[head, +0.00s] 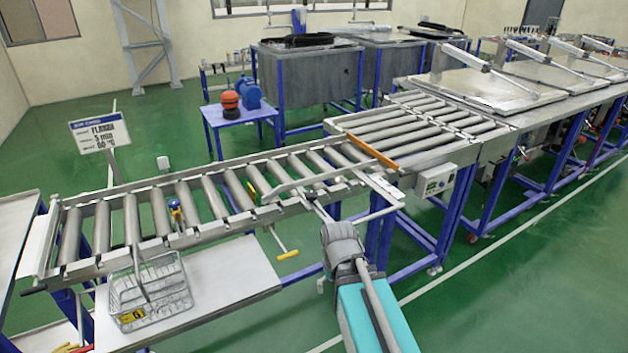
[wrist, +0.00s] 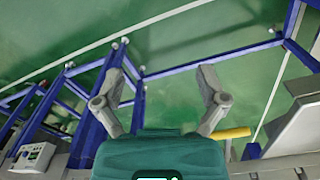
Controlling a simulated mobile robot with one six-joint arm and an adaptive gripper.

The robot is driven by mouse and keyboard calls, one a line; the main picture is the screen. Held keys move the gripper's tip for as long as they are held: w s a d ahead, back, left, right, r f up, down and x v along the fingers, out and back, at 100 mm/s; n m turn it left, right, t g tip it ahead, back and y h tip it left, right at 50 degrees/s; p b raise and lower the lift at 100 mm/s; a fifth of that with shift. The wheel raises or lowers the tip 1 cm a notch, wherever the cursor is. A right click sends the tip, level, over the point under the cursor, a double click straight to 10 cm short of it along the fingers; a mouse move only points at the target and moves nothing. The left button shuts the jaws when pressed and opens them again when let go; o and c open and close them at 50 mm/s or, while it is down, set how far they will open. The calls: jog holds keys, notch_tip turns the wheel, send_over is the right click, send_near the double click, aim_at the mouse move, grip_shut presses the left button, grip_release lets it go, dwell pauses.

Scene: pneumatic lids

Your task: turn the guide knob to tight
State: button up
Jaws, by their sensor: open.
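My gripper (wrist: 161,68) is open in the wrist view, its two grey fingers spread wide with nothing between them. Green floor and blue frame bars show beyond the fingertips. In the head view my arm reaches toward the front side of the roller conveyor, and my fingers cannot be made out. A metal guide rail (head: 315,184) lies slantwise over the rollers. I cannot clearly pick out the guide knob or its setting.
A yellow-handled rod (head: 288,255) sticks out below the conveyor; a yellow handle (wrist: 232,133) shows right of my gripper. A wire basket (head: 148,292) stands on the front shelf (head: 230,280). An orange bar (head: 372,151) crosses the rollers. A control box (head: 436,180) is at right.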

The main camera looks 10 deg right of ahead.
notch_tip(320, 180, up, 16)
jog(key=w+p, duration=0.2)
jog(key=p, duration=1.3)
notch_tip(320, 180, up, 9)
jog(key=n+p, duration=0.9)
jog(key=n, duration=0.6)
send_over(311, 193)
jog(key=shift+w, duration=0.1)
jog(key=shift+f+b, duration=0.1)
jog(key=shift+b, duration=0.3)
notch_tip(311, 193, down, 14)
jog(key=b, duration=1.3)
jog(key=shift+r, duration=0.25)
